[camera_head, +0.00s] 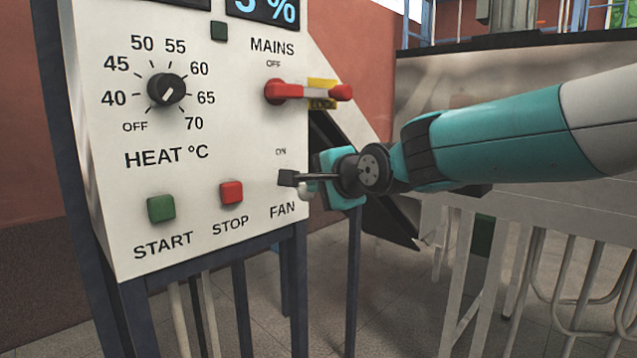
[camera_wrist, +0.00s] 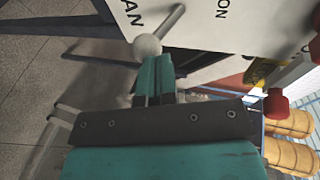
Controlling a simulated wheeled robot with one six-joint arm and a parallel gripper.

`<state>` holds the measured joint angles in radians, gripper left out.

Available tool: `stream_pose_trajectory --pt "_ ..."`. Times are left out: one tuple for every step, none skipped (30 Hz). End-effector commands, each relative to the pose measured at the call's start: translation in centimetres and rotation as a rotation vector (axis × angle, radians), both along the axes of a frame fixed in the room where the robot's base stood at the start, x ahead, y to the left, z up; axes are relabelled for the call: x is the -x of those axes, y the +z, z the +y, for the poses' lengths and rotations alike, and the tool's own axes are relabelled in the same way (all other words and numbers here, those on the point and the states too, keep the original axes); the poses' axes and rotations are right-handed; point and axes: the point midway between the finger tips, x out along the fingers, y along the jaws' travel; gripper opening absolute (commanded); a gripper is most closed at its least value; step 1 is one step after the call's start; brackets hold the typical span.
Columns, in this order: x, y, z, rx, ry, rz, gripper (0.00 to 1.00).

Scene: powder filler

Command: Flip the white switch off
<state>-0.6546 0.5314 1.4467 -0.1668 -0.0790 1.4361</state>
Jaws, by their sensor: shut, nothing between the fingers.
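The white switch is the FAN lever on the machine's white panel, a grey rod with a white ball end. In the head view its ball (camera_head: 305,191) is partly hidden by my gripper (camera_head: 316,182), and the rod slants outward and down from a dark base below the ON label. In the wrist view the ball (camera_wrist: 147,46) lies right at the tips of my gripper (camera_wrist: 153,60). The teal fingers are closed together with nothing between them. I cannot tell whether they touch the ball.
Above is the red MAINS handle (camera_head: 300,91). Left of the FAN lever are a red STOP button (camera_head: 231,192), a green START button (camera_head: 161,208) and the black HEAT knob (camera_head: 166,89). A dark slanted plate (camera_head: 370,190) stands behind my gripper.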

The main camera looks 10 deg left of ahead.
Motion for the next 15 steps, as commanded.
stream_pose_trajectory --pt "0.1 0.0 0.0 0.000 0.000 0.000 0.00" --pt "0.1 0.0 -0.1 0.000 0.000 0.000 0.00" --pt "0.3 0.1 -0.2 0.000 0.001 -0.001 0.00" --pt "0.4 0.2 -0.4 0.000 0.001 -0.001 0.00" --pt "0.6 0.3 -0.6 0.000 0.002 -0.001 0.00" --pt "0.9 0.4 -0.9 -0.001 0.003 -0.001 0.00" --pt "1.2 0.6 -1.3 -0.001 0.004 -0.003 0.00" --pt "1.4 0.7 -1.6 -0.002 0.006 -0.002 0.00" --pt "1.9 1.0 -2.1 -0.003 0.007 -0.002 0.00" --pt "2.2 1.2 -2.5 -0.002 0.008 -0.003 0.00" --pt "2.7 1.5 -3.2 -0.003 0.006 -0.003 0.00" --pt "3.3 1.8 -3.9 -0.002 0.005 -0.003 0.00" --pt "3.8 2.0 -4.3 -0.003 0.006 -0.003 0.00" --pt "4.3 2.2 -4.7 -0.002 0.008 -0.003 0.00" --pt "5.0 2.5 -5.2 -0.002 0.010 -0.002 0.00"
